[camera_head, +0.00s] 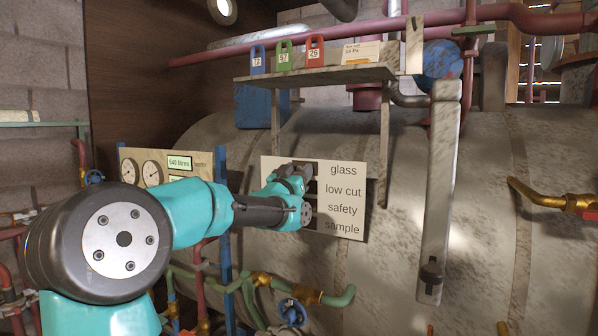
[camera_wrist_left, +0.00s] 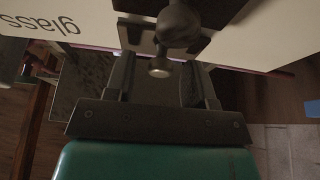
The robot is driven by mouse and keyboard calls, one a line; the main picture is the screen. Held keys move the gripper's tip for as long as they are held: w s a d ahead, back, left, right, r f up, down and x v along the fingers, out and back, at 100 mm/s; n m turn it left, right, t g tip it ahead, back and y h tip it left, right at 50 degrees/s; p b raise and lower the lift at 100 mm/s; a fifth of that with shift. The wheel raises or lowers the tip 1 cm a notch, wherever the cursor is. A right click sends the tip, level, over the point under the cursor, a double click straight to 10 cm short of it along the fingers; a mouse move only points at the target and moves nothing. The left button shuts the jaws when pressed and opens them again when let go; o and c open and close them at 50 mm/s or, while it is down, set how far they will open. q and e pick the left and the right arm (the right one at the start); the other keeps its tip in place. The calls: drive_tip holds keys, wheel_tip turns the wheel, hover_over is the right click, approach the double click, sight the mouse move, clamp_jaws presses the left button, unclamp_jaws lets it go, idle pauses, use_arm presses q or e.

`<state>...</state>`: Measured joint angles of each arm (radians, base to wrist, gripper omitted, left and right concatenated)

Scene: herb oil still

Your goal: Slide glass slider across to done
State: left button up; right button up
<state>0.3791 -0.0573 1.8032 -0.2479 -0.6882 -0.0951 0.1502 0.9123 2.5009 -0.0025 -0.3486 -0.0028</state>
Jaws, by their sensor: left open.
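The white panel (camera_head: 345,200) carries the labels glass, low cut, safety and sample on its right side. My left gripper (camera_head: 298,176) is at the panel's left part, level with the glass label, and hides most of the sliders and slots there. In the left wrist view the glass label (camera_wrist_left: 48,22) shows upside down at the left. A dark rounded knob (camera_wrist_left: 178,24) stands out from the panel, and a small metal tip (camera_wrist_left: 160,68) shows between my open fingers (camera_wrist_left: 162,80). I cannot tell whether the fingers touch it. My right gripper is out of view.
A gauge board (camera_head: 150,165) stands left of the panel behind my arm. A shelf (camera_head: 330,75) with coloured tags hangs above. A grey upright sight tube (camera_head: 440,190) is to the right, and pipes with valves (camera_head: 295,310) run below.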

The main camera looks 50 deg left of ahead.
use_arm(q)
drive_tip(key=shift+w+a+r, duration=0.1)
drive_tip(key=shift+w+r, duration=0.05)
drive_tip(key=shift+w, duration=0.1)
drive_tip(key=shift+c, duration=0.5)
clamp_jaws()
